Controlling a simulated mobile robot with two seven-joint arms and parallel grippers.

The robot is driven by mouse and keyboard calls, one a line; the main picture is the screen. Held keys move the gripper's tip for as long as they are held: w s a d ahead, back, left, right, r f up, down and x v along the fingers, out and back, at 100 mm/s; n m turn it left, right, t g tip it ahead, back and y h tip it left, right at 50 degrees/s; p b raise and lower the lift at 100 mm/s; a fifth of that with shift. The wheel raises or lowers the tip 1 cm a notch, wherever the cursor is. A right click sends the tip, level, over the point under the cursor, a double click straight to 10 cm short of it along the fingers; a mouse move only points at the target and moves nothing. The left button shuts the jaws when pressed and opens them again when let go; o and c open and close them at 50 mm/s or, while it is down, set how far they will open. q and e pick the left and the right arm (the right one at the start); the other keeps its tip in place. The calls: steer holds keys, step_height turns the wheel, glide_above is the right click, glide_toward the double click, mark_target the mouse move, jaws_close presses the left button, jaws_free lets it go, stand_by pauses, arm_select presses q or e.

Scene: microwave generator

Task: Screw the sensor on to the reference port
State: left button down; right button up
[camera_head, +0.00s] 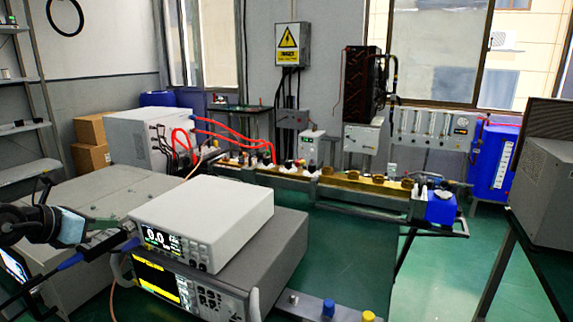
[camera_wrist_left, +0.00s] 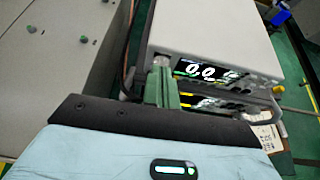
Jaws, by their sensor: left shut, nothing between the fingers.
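The white power meter (camera_head: 205,215) sits on a darker instrument at the lower left of the head view. Its lit display reads 0.0, and the meter also shows in the left wrist view (camera_wrist_left: 230,35). My left gripper (camera_head: 112,232) is shut and empty, just left of the meter's front. Its green fingers (camera_wrist_left: 161,84) show together in the wrist view, beside the display. A blue cylindrical piece (camera_head: 130,244), possibly the sensor, is at the meter's front left corner. I cannot tell whether it is attached to a port. The reference port cannot be made out. My right gripper is not in view.
The dark instrument (camera_head: 285,245) below the meter has a yellow-lit screen and a front handle. Grey cabinets (camera_head: 95,200) stand behind my left arm. A waveguide bench (camera_head: 340,190) runs across the room behind. Green floor (camera_head: 350,250) is open to the right.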

mark_target(129, 228)
arm_select(q)
steer(key=shift+w+d+r, duration=0.2)
steer(key=shift+w+r, duration=0.05)
steer(key=shift+w, duration=0.25)
steer(key=shift+w+d+f, duration=0.15)
steer(key=shift+w+d, duration=0.1)
steer(key=shift+w, duration=0.35)
steer(key=shift+p, duration=0.3)
steer(key=shift+f, duration=0.25)
steer(key=shift+d+f, duration=0.1)
steer(key=shift+f, duration=0.2)
